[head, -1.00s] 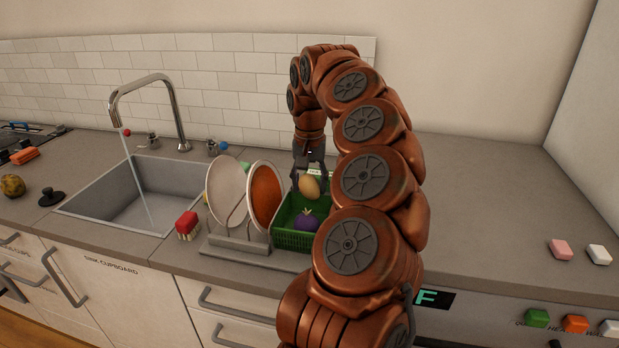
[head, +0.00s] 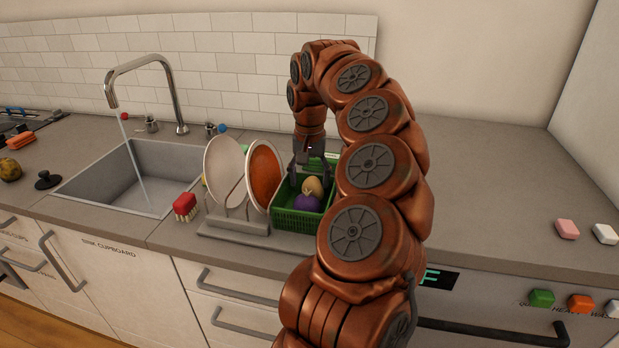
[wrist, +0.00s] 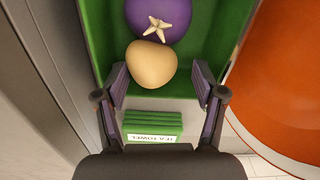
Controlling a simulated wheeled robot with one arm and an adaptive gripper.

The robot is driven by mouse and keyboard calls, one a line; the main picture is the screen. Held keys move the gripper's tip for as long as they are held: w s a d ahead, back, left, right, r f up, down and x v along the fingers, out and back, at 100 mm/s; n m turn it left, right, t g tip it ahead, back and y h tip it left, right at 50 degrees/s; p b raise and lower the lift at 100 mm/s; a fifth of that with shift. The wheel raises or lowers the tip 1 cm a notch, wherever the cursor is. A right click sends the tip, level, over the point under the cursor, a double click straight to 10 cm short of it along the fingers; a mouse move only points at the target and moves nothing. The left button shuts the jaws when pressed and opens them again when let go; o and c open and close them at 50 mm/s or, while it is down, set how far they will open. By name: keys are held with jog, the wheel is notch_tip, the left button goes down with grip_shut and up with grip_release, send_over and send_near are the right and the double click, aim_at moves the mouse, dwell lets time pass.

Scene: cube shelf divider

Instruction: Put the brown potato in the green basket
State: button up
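The brown potato (head: 313,186) rests inside the green basket (head: 292,222), against a purple vegetable (head: 307,203). My gripper (head: 308,172) is over the basket, pointing down. In the wrist view my gripper (wrist: 160,90) has its fingers spread wide. The pale brown potato (wrist: 151,66) lies just beyond the fingertips, with a gap on both sides. The purple vegetable (wrist: 158,16) touches it at the top of the picture. The green basket (wrist: 92,30) surrounds both. My arm hides part of the basket's right side in the head view.
A dish rack (head: 235,227) with a white plate (head: 222,170) and an orange plate (head: 263,175) stands left of the basket. A folded tea towel stack (wrist: 152,122) lies below the potato in the wrist view. The sink (head: 140,175) is farther left. The right counter is mostly clear.

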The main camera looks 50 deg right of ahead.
jog(key=shift+o, duration=0.9)
notch_tip(320, 180, up, 9)
jog(key=shift+f, duration=0.15)
jog(key=shift+s+d+r, duration=0.1)
jog(key=shift+s+r, duration=0.05)
jog(key=shift+r, duration=1.45)
